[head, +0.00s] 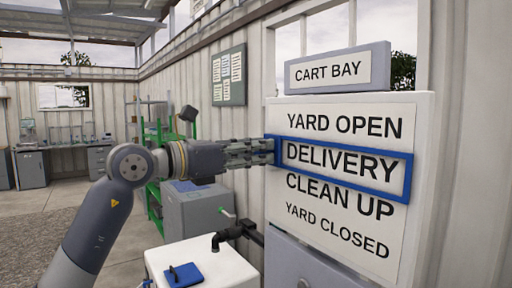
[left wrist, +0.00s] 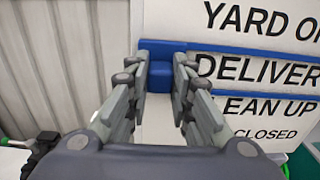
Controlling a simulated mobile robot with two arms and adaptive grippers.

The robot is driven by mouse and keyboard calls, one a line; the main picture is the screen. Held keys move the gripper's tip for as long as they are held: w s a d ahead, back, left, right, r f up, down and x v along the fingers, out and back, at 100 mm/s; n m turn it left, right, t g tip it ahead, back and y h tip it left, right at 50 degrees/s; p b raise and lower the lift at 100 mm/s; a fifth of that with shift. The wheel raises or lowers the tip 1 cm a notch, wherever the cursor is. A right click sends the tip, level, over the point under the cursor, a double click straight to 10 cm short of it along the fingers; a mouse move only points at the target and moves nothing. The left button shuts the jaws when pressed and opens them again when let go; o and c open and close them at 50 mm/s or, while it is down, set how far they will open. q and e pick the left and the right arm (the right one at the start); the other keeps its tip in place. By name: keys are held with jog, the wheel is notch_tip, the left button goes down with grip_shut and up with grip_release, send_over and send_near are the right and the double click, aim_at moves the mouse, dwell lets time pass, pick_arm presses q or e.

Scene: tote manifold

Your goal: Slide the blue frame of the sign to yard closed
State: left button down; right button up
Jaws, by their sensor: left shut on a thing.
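The white sign (head: 420,130) stands at the right in the head view, with the lines YARD OPEN, DELIVERY, CLEAN UP and YARD CLOSED from top to bottom. The blue frame (head: 408,178) surrounds the DELIVERY line, two lines above YARD CLOSED. My left gripper (head: 272,151) reaches in from the left and is at the frame's left end. In the left wrist view, my left gripper (left wrist: 160,78) is shut on a blue block at the left end of the blue frame (left wrist: 245,51). My right gripper is not in view.
A CART BAY plate (head: 338,69) tops the sign. Below and left stand a white tote (head: 205,262) with a blue pad, a black pipe fitting (head: 228,236) and a grey cabinet (head: 196,208). A corrugated wall is behind the sign. Open floor lies at far left.

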pick_arm(q)
notch_tip(320, 180, down, 11)
jog(key=b, duration=0.7)
jog(key=shift+f, duration=0.2)
jog(key=c, duration=1.4)
grip_release()
jog(key=shift+a, duration=0.15)
jog(key=v, duration=1.2)
